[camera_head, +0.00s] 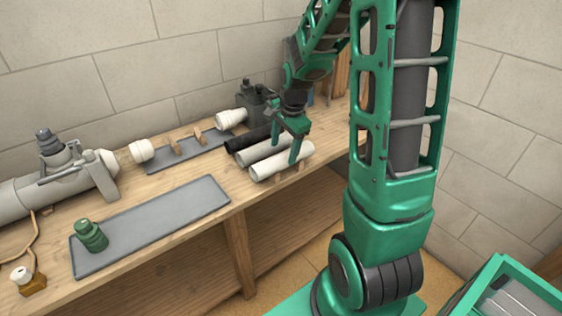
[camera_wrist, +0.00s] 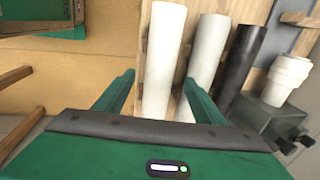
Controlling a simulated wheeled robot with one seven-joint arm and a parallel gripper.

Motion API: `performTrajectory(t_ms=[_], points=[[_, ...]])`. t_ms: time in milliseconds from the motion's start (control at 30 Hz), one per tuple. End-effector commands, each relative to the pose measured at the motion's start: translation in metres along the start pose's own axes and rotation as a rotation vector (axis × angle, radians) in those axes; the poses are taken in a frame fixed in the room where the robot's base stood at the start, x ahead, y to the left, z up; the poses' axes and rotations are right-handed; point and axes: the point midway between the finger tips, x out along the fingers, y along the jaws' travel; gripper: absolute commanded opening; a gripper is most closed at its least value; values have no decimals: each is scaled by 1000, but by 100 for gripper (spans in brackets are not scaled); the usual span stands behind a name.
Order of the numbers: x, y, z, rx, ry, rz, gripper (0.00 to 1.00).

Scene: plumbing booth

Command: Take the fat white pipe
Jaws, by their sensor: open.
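Two white pipes lie side by side on the bench in the head view. The front one (camera_head: 282,161) looks slightly fatter and is nearest the bench's front edge; the other (camera_head: 262,149) lies just behind it. In the wrist view the front pipe (camera_wrist: 163,45) is at the centre, and the second white pipe (camera_wrist: 208,48) is to its right. My gripper (camera_head: 285,151) is open over the pipes. In the wrist view its fingertips (camera_wrist: 159,82) stand either side of the front pipe, with nothing gripped. I cannot tell whether they touch it.
A black pipe (camera_head: 249,138) lies behind the white ones. A white stepped fitting (camera_head: 231,118) and a dark grey device (camera_head: 256,98) stand behind. A grey mat (camera_head: 180,217) with a green fitting (camera_head: 91,235) lies to the left. The wall is close behind the bench.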

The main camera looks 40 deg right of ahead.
Motion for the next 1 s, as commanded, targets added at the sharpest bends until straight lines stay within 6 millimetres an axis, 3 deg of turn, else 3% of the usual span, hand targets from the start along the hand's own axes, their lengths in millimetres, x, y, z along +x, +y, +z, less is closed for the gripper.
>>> performTrajectory(t_ms=[400, 733, 933, 1000], points=[[46, 0, -4, 0, 0, 2, 64], [52, 0, -4, 0, 1, 0, 64], [52, 0, -4, 0, 1, 0, 18], [52, 0, -4, 0, 1, -1, 17]])
